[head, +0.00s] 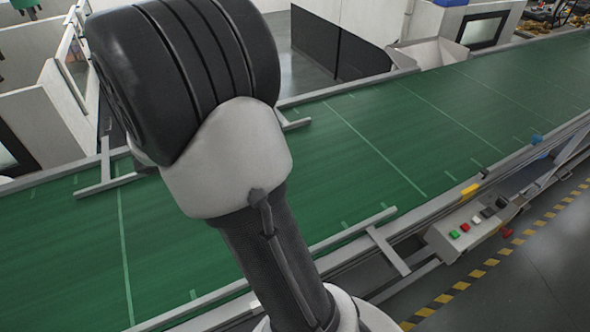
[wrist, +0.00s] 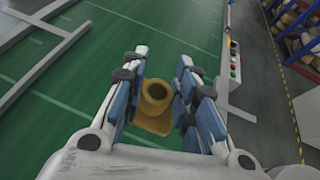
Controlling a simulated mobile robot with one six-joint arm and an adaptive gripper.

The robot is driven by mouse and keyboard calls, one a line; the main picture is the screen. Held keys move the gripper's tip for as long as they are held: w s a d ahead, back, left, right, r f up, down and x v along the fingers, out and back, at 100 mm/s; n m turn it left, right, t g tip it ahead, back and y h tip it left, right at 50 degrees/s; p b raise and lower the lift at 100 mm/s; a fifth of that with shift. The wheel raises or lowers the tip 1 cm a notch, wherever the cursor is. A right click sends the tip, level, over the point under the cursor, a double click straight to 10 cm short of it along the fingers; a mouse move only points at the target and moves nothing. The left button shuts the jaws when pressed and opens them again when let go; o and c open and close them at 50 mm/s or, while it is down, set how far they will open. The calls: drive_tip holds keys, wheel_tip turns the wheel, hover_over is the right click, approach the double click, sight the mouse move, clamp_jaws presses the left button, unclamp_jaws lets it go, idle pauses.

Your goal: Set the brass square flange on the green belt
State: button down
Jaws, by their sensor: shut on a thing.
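The brass square flange (wrist: 155,97) is between the fingers of my gripper (wrist: 160,105) in the wrist view. It has a round collar with a dark hole and a flat plate below it. My gripper is shut on it. The green belt (wrist: 95,62) lies beyond the flange in the wrist view, and the gap between them cannot be judged. In the head view the belt (head: 400,140) runs from lower left to upper right, with pale cross lines. My arm covers part of it, and the gripper and flange do not show there.
Metal rails edge the belt, with a side bracket (head: 390,250) on the near side. A control box (head: 468,230) with coloured buttons stands beside the near rail. A hopper (head: 430,52) stands at the far edge. The visible belt surface right of my arm is bare.

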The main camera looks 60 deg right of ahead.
wheel_tip(320, 180, down, 19)
drive_tip(key=b, duration=0.6)
drive_tip(key=shift+f+b, duration=0.15)
drive_tip(key=shift+b, duration=0.25)
drive_tip(key=c, duration=1.3)
unclamp_jaws()
drive_tip(key=shift+f, duration=0.1)
